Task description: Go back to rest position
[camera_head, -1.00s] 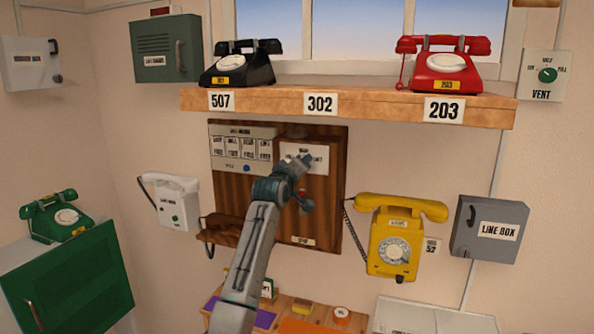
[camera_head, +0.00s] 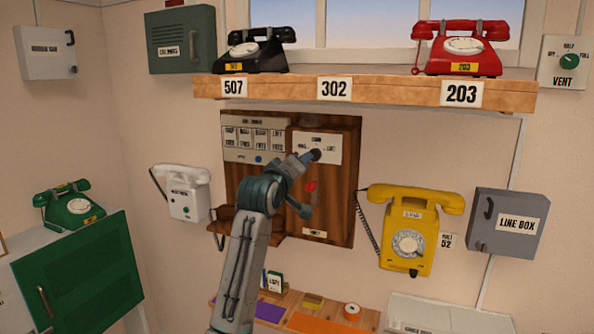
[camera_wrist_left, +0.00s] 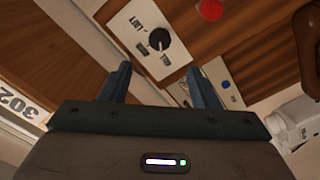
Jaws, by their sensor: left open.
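My left gripper (camera_head: 305,185) is in front of the wooden wall board (camera_head: 335,215) in the head view. Its arm reaches up from the bottom of the picture. In the left wrist view the two fingers (camera_wrist_left: 158,72) are apart with nothing between them. A black knob (camera_wrist_left: 160,39) on a white plate (camera_wrist_left: 145,30) is beyond the fingertips. A red round button (camera_wrist_left: 210,9) is to the right of the knob, on brown wood. My right gripper is not in view.
A shelf (camera_head: 410,94) above the board carries a black phone (camera_head: 255,52) and a red phone (camera_head: 462,50). A white wall phone (camera_head: 185,194) hangs left of the board, a yellow one (camera_head: 408,225) right. A small table (camera_head: 365,318) is below.

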